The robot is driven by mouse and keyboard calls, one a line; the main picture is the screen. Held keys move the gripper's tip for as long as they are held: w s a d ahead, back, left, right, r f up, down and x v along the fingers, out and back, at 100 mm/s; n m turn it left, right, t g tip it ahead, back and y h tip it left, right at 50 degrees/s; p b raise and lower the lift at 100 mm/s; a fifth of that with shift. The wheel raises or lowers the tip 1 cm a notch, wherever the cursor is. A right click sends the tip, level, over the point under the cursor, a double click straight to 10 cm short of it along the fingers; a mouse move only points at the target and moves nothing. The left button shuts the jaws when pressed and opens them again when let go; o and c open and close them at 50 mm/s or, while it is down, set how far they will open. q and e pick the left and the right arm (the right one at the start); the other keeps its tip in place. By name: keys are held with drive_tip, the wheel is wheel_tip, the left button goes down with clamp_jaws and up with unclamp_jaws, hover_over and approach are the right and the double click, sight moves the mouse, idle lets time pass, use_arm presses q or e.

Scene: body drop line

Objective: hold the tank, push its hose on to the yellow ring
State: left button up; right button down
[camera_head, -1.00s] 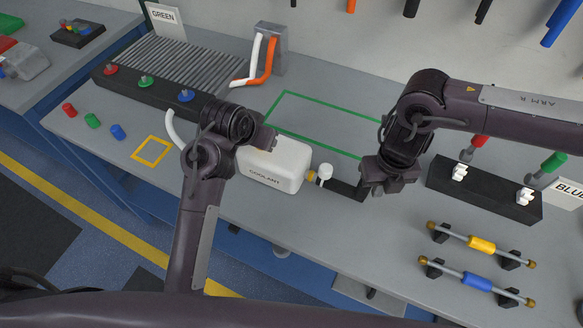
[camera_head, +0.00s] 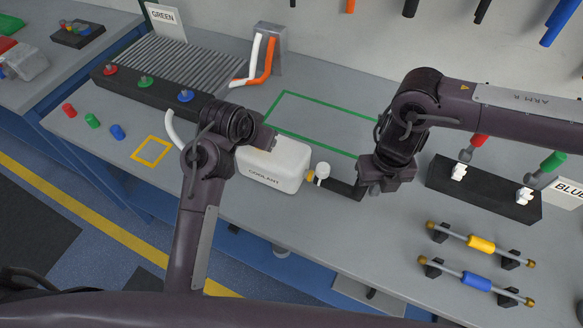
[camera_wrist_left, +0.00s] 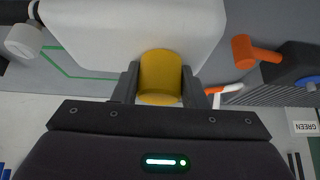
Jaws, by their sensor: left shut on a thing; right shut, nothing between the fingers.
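The white tank (camera_head: 275,163), marked COOLANT, stands on the bench in the head view. My left gripper (camera_wrist_left: 160,85) is shut on a yellow piece (camera_wrist_left: 160,75) at the tank, seen in the left wrist view. A small yellow ring (camera_head: 311,176) shows at the tank's right end, beside a white cap (camera_head: 323,170). My right gripper is shut and empty. A pale curved tube (camera_head: 172,128) is partly hidden behind my left arm.
A green outline (camera_head: 325,122) marks clear bench behind the tank. A yellow square outline (camera_head: 152,151) lies at left. A black block (camera_head: 485,190) with a red and a green tool stands at right, with yellow (camera_head: 481,244) and blue (camera_head: 477,282) rods in front.

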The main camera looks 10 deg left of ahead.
drive_tip(key=shift+s+a+f, duration=0.1)
drive_tip(key=shift+s+f, duration=0.2)
drive_tip(key=shift+f, duration=0.25)
drive_tip(key=shift+s+d, duration=0.15)
drive_tip(key=shift+d, duration=0.45)
wheel_tip(320, 180, up, 8)
drive_tip(key=shift+w+a+f, duration=0.2)
drive_tip(key=shift+w+f, duration=0.05)
drive_tip(key=shift+w, duration=0.05)
drive_tip(key=c, duration=2.1)
unclamp_jaws()
